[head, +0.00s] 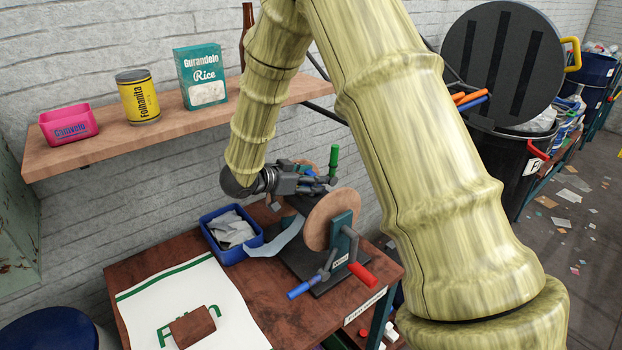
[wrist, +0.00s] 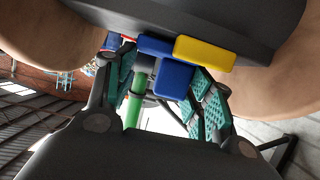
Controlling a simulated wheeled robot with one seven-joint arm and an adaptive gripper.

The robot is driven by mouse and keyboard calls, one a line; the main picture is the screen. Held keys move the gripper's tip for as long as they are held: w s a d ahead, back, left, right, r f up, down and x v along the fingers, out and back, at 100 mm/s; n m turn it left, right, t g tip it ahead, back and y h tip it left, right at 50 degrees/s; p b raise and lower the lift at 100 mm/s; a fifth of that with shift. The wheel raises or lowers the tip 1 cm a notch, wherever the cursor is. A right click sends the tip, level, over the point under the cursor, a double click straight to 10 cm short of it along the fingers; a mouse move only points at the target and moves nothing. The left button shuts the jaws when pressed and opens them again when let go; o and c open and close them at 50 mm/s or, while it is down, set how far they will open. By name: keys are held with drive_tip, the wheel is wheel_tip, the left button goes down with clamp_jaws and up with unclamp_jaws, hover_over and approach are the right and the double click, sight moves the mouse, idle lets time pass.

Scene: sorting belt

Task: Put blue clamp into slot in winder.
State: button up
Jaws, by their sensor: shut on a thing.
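The winder (head: 329,220) stands on the table's right part, with a round wooden disc, a dark base and coloured handles. My gripper (head: 322,184) is behind this disc, at the winder's upper part. In the wrist view my gripper (wrist: 168,84) has its teal-padded fingers around the blue clamp (wrist: 173,80) and is shut on it. A yellow block (wrist: 205,52) and another blue piece (wrist: 155,46) are right beside the clamp, at the edge of a dark part of the winder. I cannot tell whether the clamp is in the slot; the contact is hidden.
A blue bin (head: 232,253) with pale scraps stands left of the winder. A green handle (head: 333,160) rises close to my gripper and shows in the wrist view (wrist: 133,108). A white sheet (head: 150,300) with a brown block lies front left. A shelf (head: 160,128) runs above.

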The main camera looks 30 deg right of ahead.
drive_tip(key=shift+f, duration=0.15)
drive_tip(key=o, duration=0.9)
drive_tip(key=b+v, duration=0.3)
drive_tip(key=v, duration=0.9)
